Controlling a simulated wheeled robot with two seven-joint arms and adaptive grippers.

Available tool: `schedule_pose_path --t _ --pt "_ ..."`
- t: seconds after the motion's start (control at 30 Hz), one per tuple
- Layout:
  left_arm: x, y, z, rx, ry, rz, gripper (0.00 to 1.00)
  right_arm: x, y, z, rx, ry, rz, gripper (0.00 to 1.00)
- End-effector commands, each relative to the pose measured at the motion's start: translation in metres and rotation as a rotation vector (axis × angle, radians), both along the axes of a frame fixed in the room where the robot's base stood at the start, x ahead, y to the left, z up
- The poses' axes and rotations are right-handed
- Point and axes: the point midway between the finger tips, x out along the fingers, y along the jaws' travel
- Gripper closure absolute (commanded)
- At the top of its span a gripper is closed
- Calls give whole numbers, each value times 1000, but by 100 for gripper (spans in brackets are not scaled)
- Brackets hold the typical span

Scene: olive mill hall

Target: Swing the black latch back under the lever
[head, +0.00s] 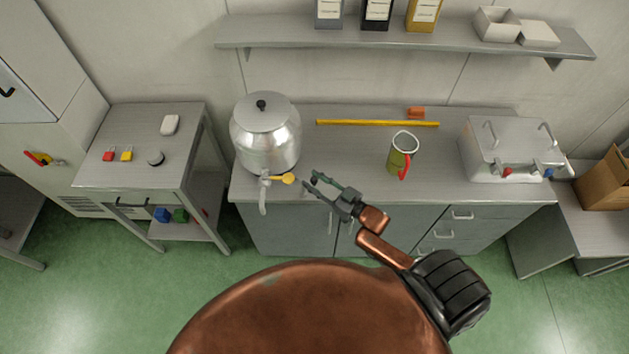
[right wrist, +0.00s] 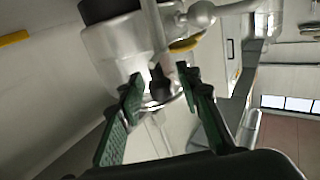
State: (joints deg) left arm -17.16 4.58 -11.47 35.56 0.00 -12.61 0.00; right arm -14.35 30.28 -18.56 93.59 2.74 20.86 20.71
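A silver urn (head: 266,140) with a black lid knob (head: 261,105) stands at the left of the counter. Its tap has a yellow lever (head: 288,178) pointing right, and a pale spout (head: 262,200) hangs below. My right gripper (head: 310,180) is open just right of the lever. In the right wrist view, the yellow lever (right wrist: 187,43) lies beyond the fingertips of my open right gripper (right wrist: 160,82). A dark part (right wrist: 160,86) shows between the fingers in that view; I cannot tell whether it is the latch or the lid knob. The latch is not distinct in the head view. My left gripper is out of view.
A side table (head: 130,178) with small items stands left. A shelf (head: 400,36) hangs above.

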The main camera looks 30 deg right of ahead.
Motion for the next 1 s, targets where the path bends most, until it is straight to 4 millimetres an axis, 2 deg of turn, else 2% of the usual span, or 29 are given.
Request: schedule_pose_path --t 0.03,0.43,0.67,1.0 --pt "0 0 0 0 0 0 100 0 0 0 0 0 0 73" --pt "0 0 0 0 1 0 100 0 0 0 0 0 -1 100" --pt "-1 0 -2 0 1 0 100 1 -1 0 -3 -1 14 100" --pt "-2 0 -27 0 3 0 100 7 -7 -3 -7 -3 188 100"
